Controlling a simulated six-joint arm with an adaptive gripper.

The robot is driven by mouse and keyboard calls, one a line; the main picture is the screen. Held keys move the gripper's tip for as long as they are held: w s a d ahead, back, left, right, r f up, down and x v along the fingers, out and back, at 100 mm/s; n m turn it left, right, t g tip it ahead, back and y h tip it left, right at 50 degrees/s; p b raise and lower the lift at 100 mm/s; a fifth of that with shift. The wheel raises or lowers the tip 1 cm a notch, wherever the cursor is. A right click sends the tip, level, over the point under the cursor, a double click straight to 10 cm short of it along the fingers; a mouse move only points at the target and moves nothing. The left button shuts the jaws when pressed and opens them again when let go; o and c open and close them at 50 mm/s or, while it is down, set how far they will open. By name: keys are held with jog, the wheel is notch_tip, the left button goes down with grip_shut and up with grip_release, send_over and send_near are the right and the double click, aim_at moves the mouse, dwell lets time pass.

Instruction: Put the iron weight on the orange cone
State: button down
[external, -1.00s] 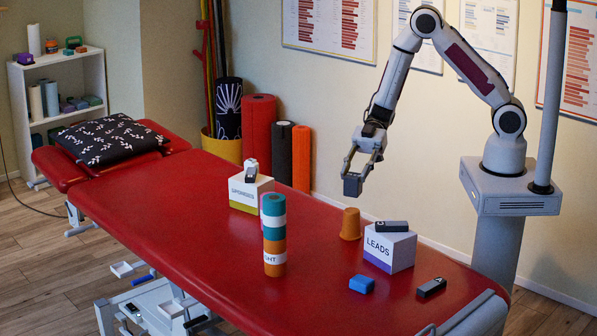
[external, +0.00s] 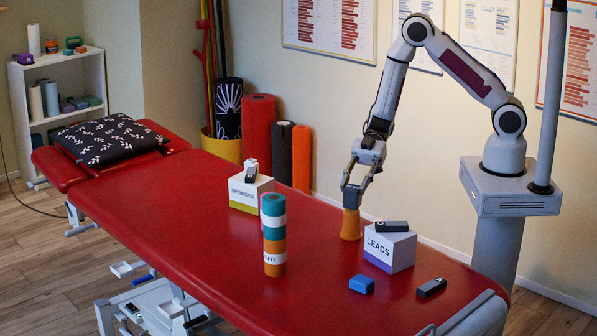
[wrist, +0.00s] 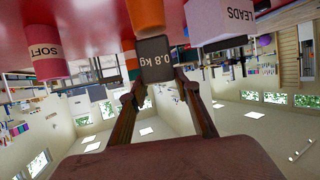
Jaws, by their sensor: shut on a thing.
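The iron weight is a dark grey block marked "0.8 kg" in the wrist view (wrist: 154,50). My gripper (external: 353,192) is shut on it, with a finger on each side, and points down. The orange cone (external: 350,226) stands on the red table, directly below my gripper in the external view. The cone also shows behind the weight in the wrist view (wrist: 146,14). The weight is at or just above the cone's top; I cannot tell if they touch.
The white LEADS box (external: 390,250) stands close to the cone's right with a dark device on top. A blue block (external: 361,284) and a black device (external: 431,288) lie in front. Stacked rolls (external: 274,240) and the SPONGES box (external: 245,196) stand left. The table's middle-left is clear.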

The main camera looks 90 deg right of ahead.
jog(key=shift+f, duration=0.4)
jog(key=shift+f, duration=0.1)
jog(key=c, duration=1.5)
grip_release()
jog(key=shift+s+d+r, duration=0.15)
jog(key=shift+d+r, duration=0.1)
jog(key=shift+d, duration=0.1)
jog(key=v, duration=1.1)
jog(key=shift+s, duration=0.1)
jog(key=shift+d, duration=0.1)
